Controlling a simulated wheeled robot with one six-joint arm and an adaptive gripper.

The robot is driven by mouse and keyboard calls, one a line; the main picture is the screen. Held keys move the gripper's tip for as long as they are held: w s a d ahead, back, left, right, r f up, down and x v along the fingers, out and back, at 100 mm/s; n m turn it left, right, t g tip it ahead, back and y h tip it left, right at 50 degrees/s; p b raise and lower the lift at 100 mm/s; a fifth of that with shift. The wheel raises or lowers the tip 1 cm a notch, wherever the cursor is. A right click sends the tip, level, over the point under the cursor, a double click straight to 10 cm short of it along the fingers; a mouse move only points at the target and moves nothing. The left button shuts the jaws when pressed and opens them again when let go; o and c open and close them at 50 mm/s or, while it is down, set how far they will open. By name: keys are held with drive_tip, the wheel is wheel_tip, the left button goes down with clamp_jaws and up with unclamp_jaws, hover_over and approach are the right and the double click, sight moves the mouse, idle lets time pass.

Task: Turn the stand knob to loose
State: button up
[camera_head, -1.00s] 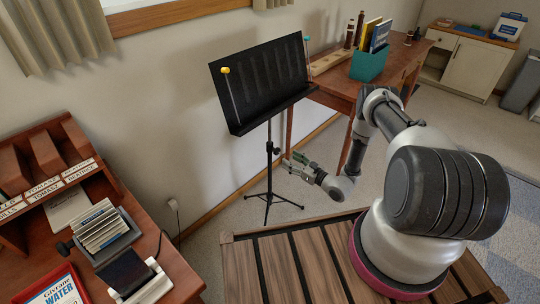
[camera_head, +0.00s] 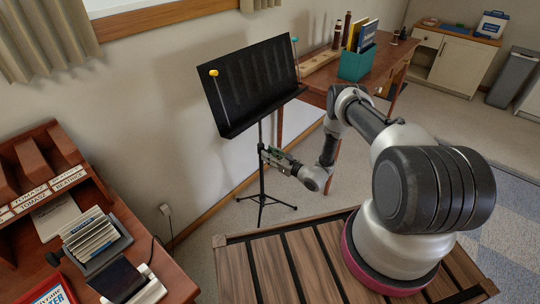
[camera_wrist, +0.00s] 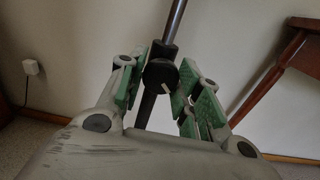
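The black music stand (camera_head: 257,82) stands upright by the wall, its thin pole running down to a tripod base. In the wrist view the stand knob (camera_wrist: 159,74) is a dark round knob on the pole, with a pale pointer mark on its lower right part. My gripper (camera_wrist: 161,78) has green-padded fingers spread on either side of the knob. The fingertips look very close to the knob, and I cannot make out firm contact. In the head view my gripper (camera_head: 268,154) is beside the pole, below the desk of the stand, and the knob is too small to tell apart there.
A wooden table (camera_head: 312,96) with a teal box (camera_head: 356,67) stands behind my arm at the right. A brown desk (camera_head: 170,262) with card racks is at the lower left. A slatted wooden platform (camera_head: 262,268) lies in front. A wall outlet (camera_wrist: 31,67) is on the wall.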

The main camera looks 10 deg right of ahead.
drive_tip(key=c, duration=0.3)
drive_tip(key=shift+c, duration=0.2)
drive_tip(key=shift+n, duration=0.4)
drive_tip(key=n, duration=1.4)
drive_tip(key=shift+d+n, duration=0.1)
drive_tip(key=shift+n, duration=0.2)
drive_tip(key=n, duration=0.4)
drive_tip(key=shift+n, duration=0.3)
